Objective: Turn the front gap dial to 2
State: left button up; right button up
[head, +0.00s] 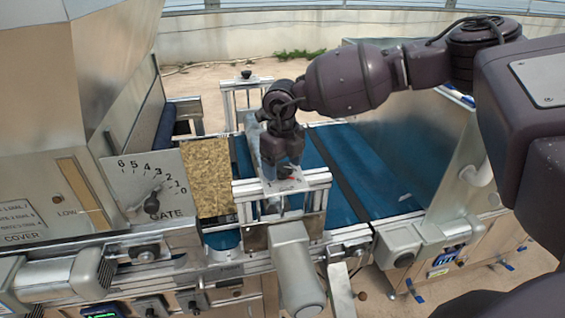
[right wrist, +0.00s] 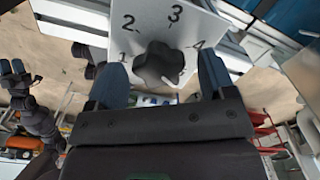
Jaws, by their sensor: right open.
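The front gap dial is a black lobed knob (right wrist: 158,65) on a pale metal plate marked 1, 2, 3 and 4 around it, seen in the right wrist view. I cannot make out a pointer or which number it is set to. My right gripper (right wrist: 160,82) is open, with one blue finger on each side of the knob; whether they touch it is unclear. In the head view, my right gripper (head: 283,162) points down over the plate on the metal frame across the belt, hiding the knob. My left gripper seems to show small at the left edge of the right wrist view.
A GATE plate (head: 150,185) numbered 0 to 6 with a lever stands at left. A brown speckled board (head: 207,178) is beside the frame. The blue belt (head: 375,185) runs right. A grey motor housing (head: 295,265) juts out in front of the frame.

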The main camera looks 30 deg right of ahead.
jog(key=c, duration=0.9)
